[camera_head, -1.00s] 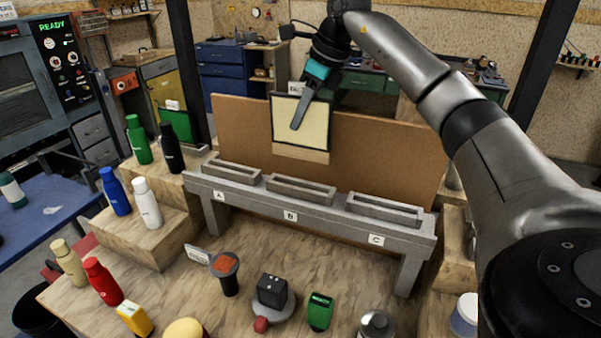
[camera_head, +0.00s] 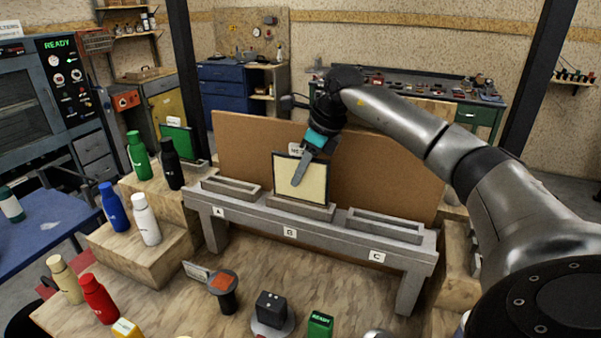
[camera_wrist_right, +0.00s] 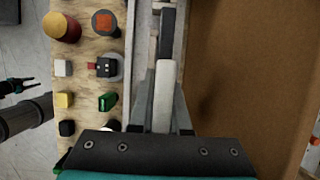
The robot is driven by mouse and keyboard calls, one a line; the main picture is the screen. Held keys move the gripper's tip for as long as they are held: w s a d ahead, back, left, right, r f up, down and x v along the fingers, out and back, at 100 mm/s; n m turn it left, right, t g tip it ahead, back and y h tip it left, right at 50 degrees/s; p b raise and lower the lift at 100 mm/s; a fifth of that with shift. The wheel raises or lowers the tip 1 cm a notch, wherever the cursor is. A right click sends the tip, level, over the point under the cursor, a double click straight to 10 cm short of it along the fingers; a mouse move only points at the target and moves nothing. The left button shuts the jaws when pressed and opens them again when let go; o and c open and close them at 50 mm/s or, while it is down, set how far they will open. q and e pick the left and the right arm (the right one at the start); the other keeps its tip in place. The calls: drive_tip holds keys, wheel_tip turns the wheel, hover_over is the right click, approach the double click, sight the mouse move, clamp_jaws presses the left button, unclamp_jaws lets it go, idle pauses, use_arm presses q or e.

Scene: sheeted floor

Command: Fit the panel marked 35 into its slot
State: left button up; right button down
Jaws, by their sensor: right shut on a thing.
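The panel (camera_head: 300,177) is a cream board with a dark edge; no number is readable on it. It stands nearly upright at slot B (camera_head: 290,207), the middle slot of the grey rack. Its wooden bottom strip is hidden behind the slot's front wall; how deep it sits I cannot tell. My right gripper (camera_head: 301,173) is shut on the panel from above, one pale finger across its face.
Slot A (camera_head: 230,190) and slot C (camera_head: 384,225) are empty. A brown board (camera_head: 385,170) stands close behind the rack. Several bottles stand on wooden steps at left. A black cube (camera_head: 270,305) and other small items lie on the bench in front.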

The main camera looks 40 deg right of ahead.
drive_tip(key=shift+f, duration=0.1)
drive_tip(key=c, duration=0.9)
unclamp_jaws()
drive_tip(key=shift+r, duration=0.2)
drive_tip(key=v, duration=1.2)
drive_tip(key=shift+p, duration=0.35)
drive_tip(key=shift+f, duration=0.1)
